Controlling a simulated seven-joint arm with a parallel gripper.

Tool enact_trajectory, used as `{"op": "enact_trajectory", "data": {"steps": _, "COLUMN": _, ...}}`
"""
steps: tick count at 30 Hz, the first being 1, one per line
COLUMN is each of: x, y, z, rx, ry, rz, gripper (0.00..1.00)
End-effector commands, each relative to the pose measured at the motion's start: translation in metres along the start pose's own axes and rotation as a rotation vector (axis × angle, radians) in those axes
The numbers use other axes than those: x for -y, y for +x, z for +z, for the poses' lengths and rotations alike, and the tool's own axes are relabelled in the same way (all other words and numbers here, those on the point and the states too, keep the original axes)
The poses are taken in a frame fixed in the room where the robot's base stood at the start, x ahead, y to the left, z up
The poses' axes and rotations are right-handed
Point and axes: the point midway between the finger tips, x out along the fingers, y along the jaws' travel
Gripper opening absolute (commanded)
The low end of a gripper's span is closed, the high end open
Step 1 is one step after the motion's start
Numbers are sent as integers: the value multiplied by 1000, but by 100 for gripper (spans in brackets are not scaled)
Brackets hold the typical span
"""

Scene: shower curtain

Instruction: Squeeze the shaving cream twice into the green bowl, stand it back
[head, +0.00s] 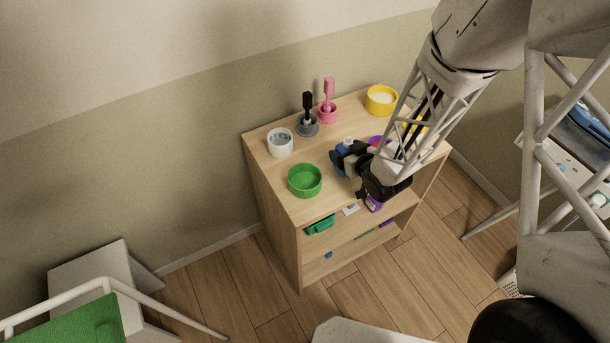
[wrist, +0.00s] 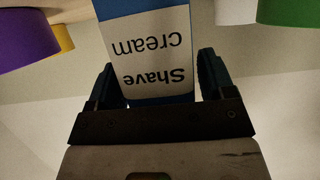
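The shaving cream, a white container with blue ends and the words "Shave cream", fills the gap between my fingers in the wrist view (wrist: 152,50). Its blue and white top (head: 348,142) shows behind my gripper in the head view. My gripper (head: 343,159) is low over the shelf top, with one finger on each side of the shaving cream. Whether both fingers press on it is not clear. The green bowl (head: 305,181) stands at the front left of the shelf top, left of my gripper. Its inside looks empty. It also shows at the wrist view's upper right (wrist: 290,12).
A white cup (head: 280,142), a black brush in a grey holder (head: 307,125), a pink brush in a pink holder (head: 328,110) and a yellow bowl (head: 380,100) stand along the back. A purple container (wrist: 25,35) is near my gripper. The wooden shelf (head: 272,215) has open lower levels.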

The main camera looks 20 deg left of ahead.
Motion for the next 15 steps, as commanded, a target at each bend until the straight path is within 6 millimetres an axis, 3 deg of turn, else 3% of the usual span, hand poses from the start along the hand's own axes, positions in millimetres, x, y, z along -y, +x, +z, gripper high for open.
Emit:
{"op": "enact_trajectory", "data": {"steps": 1, "x": 0, "y": 0, "z": 0, "rx": 0, "ry": 0, "rz": 0, "gripper": 68}}
{"op": "enact_trajectory", "data": {"steps": 4, "x": 0, "y": 0, "z": 0, "rx": 0, "ry": 0, "rz": 0, "gripper": 53}}
{"op": "enact_trajectory", "data": {"steps": 15, "x": 0, "y": 0, "z": -1, "rx": 0, "ry": 0, "rz": 0, "gripper": 51}}
